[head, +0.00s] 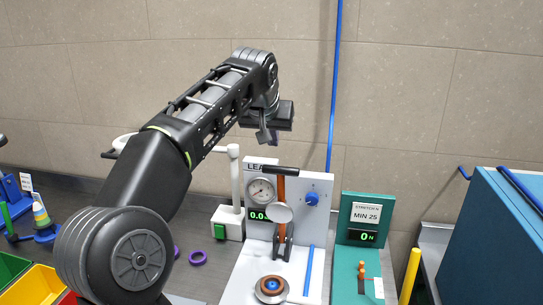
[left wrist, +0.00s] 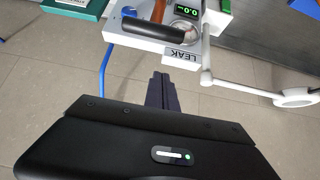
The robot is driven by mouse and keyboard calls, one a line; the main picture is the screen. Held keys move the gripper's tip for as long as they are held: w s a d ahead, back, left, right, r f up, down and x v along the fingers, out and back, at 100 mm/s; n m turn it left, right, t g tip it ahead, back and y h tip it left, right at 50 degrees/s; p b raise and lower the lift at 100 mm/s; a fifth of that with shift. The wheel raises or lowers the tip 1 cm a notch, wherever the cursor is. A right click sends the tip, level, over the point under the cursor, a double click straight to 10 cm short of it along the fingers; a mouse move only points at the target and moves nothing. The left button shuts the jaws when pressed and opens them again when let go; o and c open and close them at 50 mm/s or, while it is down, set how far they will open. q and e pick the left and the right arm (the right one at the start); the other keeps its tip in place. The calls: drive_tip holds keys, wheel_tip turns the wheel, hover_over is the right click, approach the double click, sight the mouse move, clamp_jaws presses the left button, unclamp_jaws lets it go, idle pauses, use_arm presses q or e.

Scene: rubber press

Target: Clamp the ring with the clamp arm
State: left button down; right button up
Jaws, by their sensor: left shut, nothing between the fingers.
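The leak tester (head: 231,281) is white, with a gauge, a green display and a LEAK label. Its clamp arm (head: 282,190) is an orange-brown lever standing upright, with a black bar handle on top and a pale round pad (head: 279,212) facing forward. Below, a round seat (head: 271,288) on the base shows a brown-orange ring with a blue centre; the clamp arm is not over it. My left gripper (head: 268,137) is shut and empty, above and behind the tester. In the left wrist view its fingers (left wrist: 162,92) are apart from the black handle (left wrist: 152,33). My right gripper is out of view.
A teal stretch tester (head: 349,268) stands right of the leak tester. A ring-shaped white lamp on a post (head: 235,185) stands left. Purple rings (head: 198,258) lie on the dark bench. Coloured bins (head: 35,285) are at lower left, a blue cabinet (head: 490,245) at right.

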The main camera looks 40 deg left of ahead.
use_arm(q)
drive_tip(key=f, duration=0.4)
drive_tip(key=shift+s+d+f+p, duration=0.2)
drive_tip(key=shift+s+p, duration=0.15)
drive_tip(key=shift+p, duration=0.05)
drive_tip(key=shift+f, duration=0.2)
